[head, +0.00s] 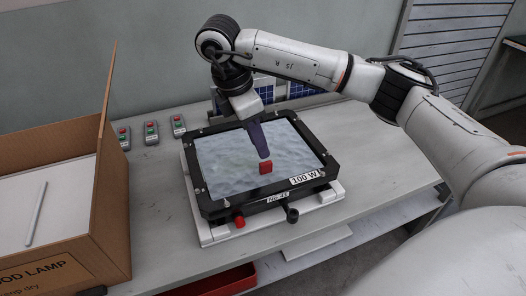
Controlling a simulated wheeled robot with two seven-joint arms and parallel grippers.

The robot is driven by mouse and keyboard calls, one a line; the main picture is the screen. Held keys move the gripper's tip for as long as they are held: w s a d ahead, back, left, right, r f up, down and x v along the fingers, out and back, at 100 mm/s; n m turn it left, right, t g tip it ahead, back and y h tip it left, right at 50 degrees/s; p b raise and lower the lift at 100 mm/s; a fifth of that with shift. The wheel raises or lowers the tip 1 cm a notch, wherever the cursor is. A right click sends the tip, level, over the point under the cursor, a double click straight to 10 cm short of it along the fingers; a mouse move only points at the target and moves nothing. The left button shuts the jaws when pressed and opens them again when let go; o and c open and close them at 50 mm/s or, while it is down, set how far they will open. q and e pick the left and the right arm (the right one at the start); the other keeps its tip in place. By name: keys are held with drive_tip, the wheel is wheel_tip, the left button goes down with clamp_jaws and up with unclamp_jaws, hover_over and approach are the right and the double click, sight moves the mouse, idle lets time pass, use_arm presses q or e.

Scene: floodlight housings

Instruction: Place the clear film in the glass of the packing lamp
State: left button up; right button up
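A lamp with a black rectangular frame (214,207) and "100 W" labels lies on a white holder (196,222) on the bench. A mottled, grey-blue translucent surface (220,165) fills the frame; I cannot tell the clear film from the glass. A small red block or tab (265,167) stands on this surface, right of its middle. My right gripper (265,157) comes down from above, with its dark purple fingers just at the red tab. The fingers are seen edge-on, so their gap and any grip on the tab are hidden. My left gripper is not in view.
An open cardboard box (100,205) marked as a lamp box stands at the left, with a white slab and a thin white stick (36,212) inside. Several small button boxes (151,132) sit behind. Blue panels stand behind the lamp. A red tray (215,282) is below the bench. The bench right of the lamp is clear.

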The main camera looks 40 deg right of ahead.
drive_tip(key=v, duration=0.6)
drive_tip(key=shift+p, duration=0.45)
